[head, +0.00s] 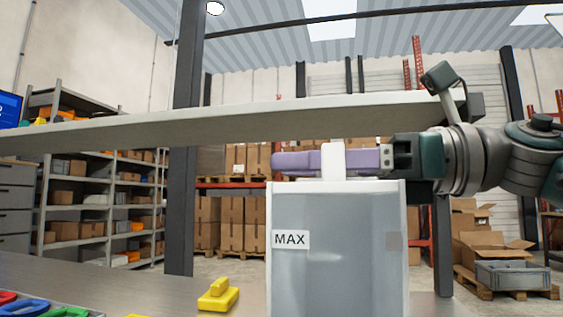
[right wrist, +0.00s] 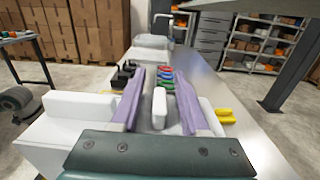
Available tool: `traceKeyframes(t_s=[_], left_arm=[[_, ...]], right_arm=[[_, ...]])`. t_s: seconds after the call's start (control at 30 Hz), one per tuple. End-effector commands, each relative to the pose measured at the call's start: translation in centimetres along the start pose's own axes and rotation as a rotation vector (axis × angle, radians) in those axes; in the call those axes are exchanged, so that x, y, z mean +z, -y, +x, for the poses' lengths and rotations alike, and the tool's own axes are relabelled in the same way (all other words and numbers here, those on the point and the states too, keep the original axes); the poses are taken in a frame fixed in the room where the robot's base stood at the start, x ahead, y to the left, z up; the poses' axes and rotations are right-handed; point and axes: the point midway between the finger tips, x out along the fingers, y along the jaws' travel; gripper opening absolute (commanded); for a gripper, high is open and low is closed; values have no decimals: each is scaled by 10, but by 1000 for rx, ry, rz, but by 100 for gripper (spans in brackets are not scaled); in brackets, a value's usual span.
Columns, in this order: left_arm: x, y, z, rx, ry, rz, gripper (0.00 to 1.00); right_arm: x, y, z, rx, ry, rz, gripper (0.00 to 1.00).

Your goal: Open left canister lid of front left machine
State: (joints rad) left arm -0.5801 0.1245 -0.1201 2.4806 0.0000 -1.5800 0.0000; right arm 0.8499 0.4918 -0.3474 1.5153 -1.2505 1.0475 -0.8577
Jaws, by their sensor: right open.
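A translucent grey canister with a MAX label (head: 335,250) stands upright in the middle of the head view. Its white lid (head: 385,186) lies flat on top, with an upright white handle (head: 333,160). My right gripper (head: 290,160), with purple fingers, reaches in level from the right at handle height. In the right wrist view, the open fingers (right wrist: 159,80) stand on both sides of the white handle (right wrist: 159,107), with gaps visible. The handle is not gripped. My left gripper is not in view.
A long shelf board (head: 240,122) spans just above my right gripper. A yellow piece (head: 218,296) lies on the counter (head: 150,284) left of the canister. Red, blue and green pieces lie at the lower left. Black items (right wrist: 123,75) sit beyond the lid in the wrist view.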

Motion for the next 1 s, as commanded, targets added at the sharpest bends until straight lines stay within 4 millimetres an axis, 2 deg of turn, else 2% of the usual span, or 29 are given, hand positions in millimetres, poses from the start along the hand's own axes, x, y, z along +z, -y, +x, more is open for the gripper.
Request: traceKeyframes(t_s=[0.07,0.4,1.0], left_arm=[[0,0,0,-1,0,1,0],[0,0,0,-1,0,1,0],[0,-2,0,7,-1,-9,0]], right_arm=[[0,0,0,0,0,0,39],[0,0,0,0,0,1,1],[0,0,0,0,0,1,0]])
